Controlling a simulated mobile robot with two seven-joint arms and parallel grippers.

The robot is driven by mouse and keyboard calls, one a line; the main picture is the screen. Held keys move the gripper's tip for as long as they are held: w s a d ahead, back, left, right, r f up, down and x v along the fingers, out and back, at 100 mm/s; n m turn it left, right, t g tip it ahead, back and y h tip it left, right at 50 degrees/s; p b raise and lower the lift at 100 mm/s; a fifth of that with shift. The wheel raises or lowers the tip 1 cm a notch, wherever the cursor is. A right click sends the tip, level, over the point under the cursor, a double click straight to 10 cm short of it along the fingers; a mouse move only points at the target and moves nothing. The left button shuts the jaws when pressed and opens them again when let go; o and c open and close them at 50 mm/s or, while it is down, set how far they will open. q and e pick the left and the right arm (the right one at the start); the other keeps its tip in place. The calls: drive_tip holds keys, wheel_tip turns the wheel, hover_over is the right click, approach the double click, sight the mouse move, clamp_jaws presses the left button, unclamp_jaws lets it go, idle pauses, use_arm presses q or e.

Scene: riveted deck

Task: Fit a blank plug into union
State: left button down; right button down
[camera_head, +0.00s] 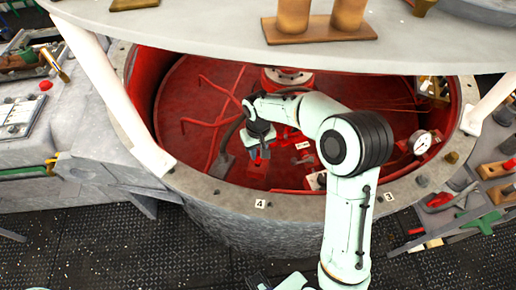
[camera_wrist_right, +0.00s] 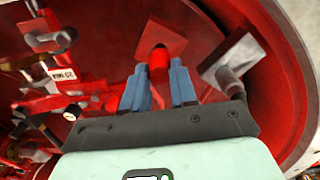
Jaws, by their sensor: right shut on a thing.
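My right gripper (camera_head: 260,148) reaches down inside the round red tank. Its two blue-grey fingers (camera_wrist_right: 160,92) are shut on a red cylindrical piece (camera_wrist_right: 158,66), which looks like the blank plug. A red square plate (camera_wrist_right: 162,36) shows just beyond the piece; I cannot tell whether they are joined or touching. In the head view a red block (camera_head: 258,168) shows just below the fingers. I cannot clearly identify the union. A mint and dark part of mine at the bottom edge of the head view may be the left gripper, too cut off to read.
A grey fitting with a square plate (camera_wrist_right: 236,76) stands close right of the fingers in the wrist view. A valve-like fitting (camera_wrist_right: 46,38) and a labelled tag (camera_wrist_right: 62,74) are left. The tank's grey rim (camera_head: 232,200) surrounds the space; a gauge (camera_head: 421,143) stands at right.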

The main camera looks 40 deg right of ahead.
drive_tip(key=shift+w+f, duration=0.1)
drive_tip(key=shift+f, duration=0.05)
drive_tip(key=shift+f+b, duration=0.8)
drive_tip(key=shift+f, duration=0.6)
idle(1.0)
drive_tip(key=c, duration=0.8)
unclamp_jaws()
drive_tip(key=shift+r, duration=0.15)
wheel_tip(320, 180, up, 13)
drive_tip(key=p, duration=0.1)
drive_tip(key=shift+r+p, duration=0.15)
drive_tip(key=shift+p, duration=0.15)
